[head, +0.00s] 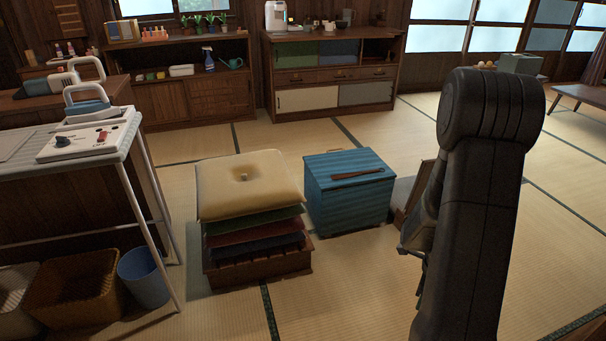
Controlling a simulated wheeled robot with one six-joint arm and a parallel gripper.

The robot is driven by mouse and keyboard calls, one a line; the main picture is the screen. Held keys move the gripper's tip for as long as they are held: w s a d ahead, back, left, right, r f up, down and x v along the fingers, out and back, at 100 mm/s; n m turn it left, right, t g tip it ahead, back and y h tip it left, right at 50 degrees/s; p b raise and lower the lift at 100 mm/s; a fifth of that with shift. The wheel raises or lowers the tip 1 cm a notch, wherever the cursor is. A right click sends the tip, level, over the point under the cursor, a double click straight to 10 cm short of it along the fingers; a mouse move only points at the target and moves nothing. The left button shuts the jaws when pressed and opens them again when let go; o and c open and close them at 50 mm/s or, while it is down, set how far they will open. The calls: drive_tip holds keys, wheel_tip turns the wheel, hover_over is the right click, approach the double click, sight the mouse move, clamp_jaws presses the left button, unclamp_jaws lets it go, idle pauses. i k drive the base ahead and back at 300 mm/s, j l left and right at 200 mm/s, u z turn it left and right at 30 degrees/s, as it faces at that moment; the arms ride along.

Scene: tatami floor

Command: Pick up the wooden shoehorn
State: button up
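The wooden shoehorn (357,174) is a thin, dark brown strip lying flat on the lid of a blue ribbed box (347,207). One end looks broader than the other. It lies crosswise near the middle of the lid, with nothing on top of it. My arm stands large and dark at the right front. Part of what looks like my gripper (416,247) shows at the arm's left edge, to the right of the box and apart from the shoehorn. Its fingers are mostly hidden by the arm, so I cannot tell whether it is open or shut.
A stack of cushions (247,187) on a wooden base stands just left of the box. A white-topped table (70,155) with baskets and a blue bin (144,277) beneath is at left. Cabinets (330,78) line the back. Tatami in front of the box is clear.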

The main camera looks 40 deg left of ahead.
sight(347, 175)
drive_tip(key=i+j+u, duration=0.25)
drive_tip(key=i+u, duration=0.75)
drive_tip(key=i+l+u, duration=0.2)
drive_tip(key=i+u, duration=0.25)
drive_tip(key=i, duration=0.15)
drive_tip(key=i+l, duration=0.3)
drive_tip(key=i, duration=0.25)
drive_tip(key=i+l, duration=0.3)
drive_tip(key=i, duration=0.25)
drive_tip(key=u, duration=0.05)
